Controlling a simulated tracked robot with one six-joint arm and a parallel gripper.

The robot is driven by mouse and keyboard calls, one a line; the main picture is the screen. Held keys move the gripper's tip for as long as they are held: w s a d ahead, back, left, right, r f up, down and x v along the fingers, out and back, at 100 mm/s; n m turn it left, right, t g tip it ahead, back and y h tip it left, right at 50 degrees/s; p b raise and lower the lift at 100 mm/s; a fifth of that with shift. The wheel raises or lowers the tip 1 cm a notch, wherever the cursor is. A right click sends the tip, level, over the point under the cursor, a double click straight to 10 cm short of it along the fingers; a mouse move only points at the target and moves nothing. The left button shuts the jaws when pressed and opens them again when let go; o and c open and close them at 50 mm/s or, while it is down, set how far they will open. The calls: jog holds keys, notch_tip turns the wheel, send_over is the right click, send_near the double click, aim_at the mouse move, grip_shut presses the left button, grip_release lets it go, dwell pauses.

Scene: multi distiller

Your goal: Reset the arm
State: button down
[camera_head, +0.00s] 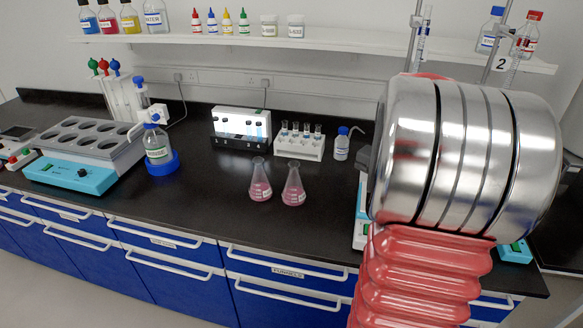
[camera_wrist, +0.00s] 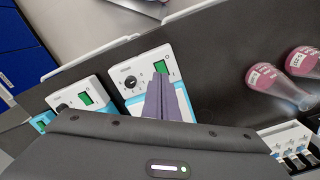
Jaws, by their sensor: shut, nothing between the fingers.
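My arm, with its silver joint and red ribbed sleeve, fills the right side of the head view and hides part of the bench. My gripper is hidden there. In the wrist view my gripper (camera_wrist: 163,80) shows as two purple-grey fingers closed together and empty. They point over a white and light-blue device with a black knob and a green switch (camera_wrist: 131,80). I cannot tell whether they touch it.
Two pink-filled flasks (camera_head: 260,190) (camera_head: 293,195) stand mid-bench. Behind are a white tube rack (camera_head: 300,148) and a wash bottle (camera_head: 341,150). A water bath (camera_head: 75,172) and a bottle in a blue ring (camera_head: 157,152) stand left. A second knobbed device (camera_wrist: 80,97) shows in the wrist view.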

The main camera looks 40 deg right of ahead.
jog(key=shift+w, duration=0.1)
jog(key=shift+s+a+f+n, duration=0.3)
jog(key=shift+a+f+n, duration=0.1)
jog(key=shift+a+n, duration=0.15)
jog(key=shift+s+a+f+n, duration=0.25)
jog(key=shift+a+f+n, duration=0.2)
jog(key=shift+n, duration=0.1)
jog(key=a+r+n+t, duration=0.2)
jog(key=a+r+n, duration=0.1)
jog(key=a, duration=0.8)
jog(key=a+r+n+t, duration=0.1)
jog(key=a+r+n, duration=0.2)
jog(key=a, duration=0.9)
jog(key=s+a+r+n+t, duration=0.1)
jog(key=a+r+n+t, duration=0.1)
jog(key=a+n, duration=0.5)
jog(key=a+r, duration=0.1)
jog(key=a, duration=0.3)
jog(key=shift+a+n+t, duration=0.3)
jog(key=shift+a, duration=0.05)
jog(key=shift+s+d, duration=0.1)
